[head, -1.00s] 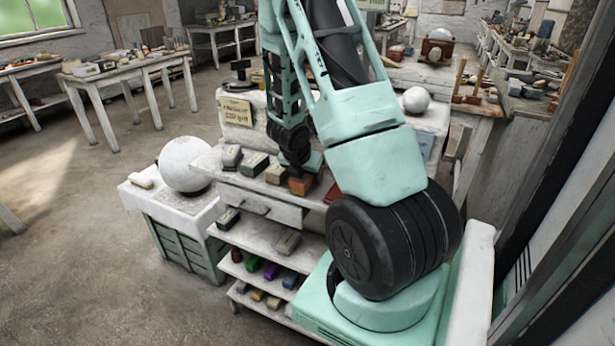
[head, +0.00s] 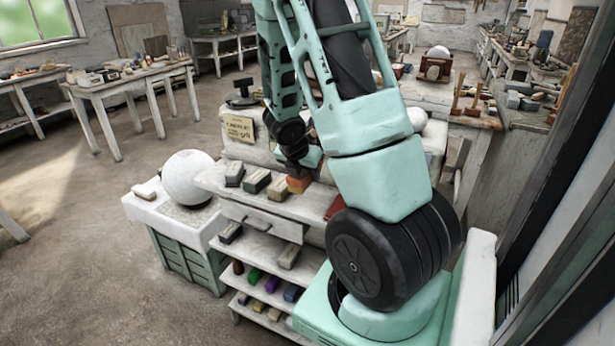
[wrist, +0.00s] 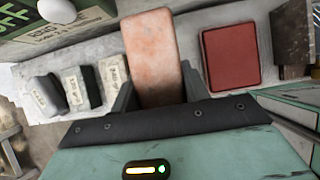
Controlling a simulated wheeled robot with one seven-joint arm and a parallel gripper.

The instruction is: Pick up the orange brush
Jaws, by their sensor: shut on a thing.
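The orange brush (head: 299,183) is a small block at the shelf unit's top, below my gripper (head: 303,168) in the head view. In the wrist view the orange brush (wrist: 153,50) looks pale orange and sits between the two dark fingers of my gripper (wrist: 158,92). My gripper is shut on it. The brush appears just above or at the top surface; I cannot tell whether it touches it. My arm hides part of the area behind it.
Several grey and green blocks (head: 256,181) stand in a row left of the brush on the white shelf top (head: 212,178). A red block (wrist: 231,56) lies to its right. A white sphere (head: 188,178) rests on a crate at the left. Lower shelves hold coloured blocks.

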